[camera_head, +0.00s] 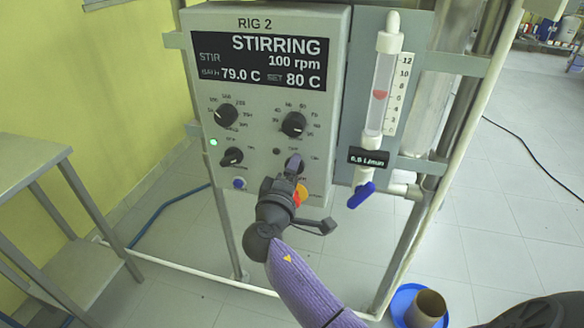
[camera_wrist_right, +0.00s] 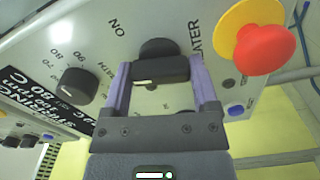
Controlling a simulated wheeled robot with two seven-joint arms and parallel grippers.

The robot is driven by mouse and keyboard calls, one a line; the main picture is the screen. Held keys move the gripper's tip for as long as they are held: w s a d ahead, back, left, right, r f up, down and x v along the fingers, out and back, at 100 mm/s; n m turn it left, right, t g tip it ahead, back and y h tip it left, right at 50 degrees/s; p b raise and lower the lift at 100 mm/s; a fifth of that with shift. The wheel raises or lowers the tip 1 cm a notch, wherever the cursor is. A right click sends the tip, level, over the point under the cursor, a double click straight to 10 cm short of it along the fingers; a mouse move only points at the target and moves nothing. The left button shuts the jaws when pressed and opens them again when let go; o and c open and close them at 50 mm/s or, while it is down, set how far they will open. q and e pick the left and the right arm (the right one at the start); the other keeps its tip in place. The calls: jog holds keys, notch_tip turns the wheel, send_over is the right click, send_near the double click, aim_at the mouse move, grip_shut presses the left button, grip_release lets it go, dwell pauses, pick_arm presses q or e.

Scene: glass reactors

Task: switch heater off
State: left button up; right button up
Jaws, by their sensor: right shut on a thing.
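The grey control panel marked RIG 2 (camera_head: 205,60) stands in front of me. Its display (camera_head: 262,58) reads STIRRING, 100 rpm, bath 79.0 C, set 80 C. The heater knob (camera_wrist_right: 160,71) is a black switch knob at the panel's lower right, with partly visible ON and HEATER labels near it. My right gripper (camera_head: 292,168) is at this knob. In the right wrist view its two purple fingers stand on either side of the knob, shut on it. In the head view the gripper mostly hides the knob. My left gripper is not in view.
A red and yellow button (camera_wrist_right: 262,47) sits close beside the gripper. Other knobs (camera_head: 293,124) and a green lamp (camera_head: 213,142) are on the panel. A flow meter (camera_head: 384,85) with a blue valve handle (camera_head: 361,195) is at right. A metal table (camera_head: 35,160) stands at left.

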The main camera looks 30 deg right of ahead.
jog(key=shift+n+p, duration=0.35)
jog(key=shift+n, duration=0.85)
jog(key=shift+f, duration=0.1)
jog(key=o, duration=1.1)
jog(key=p+v, duration=0.2)
jog(key=v, duration=0.8)
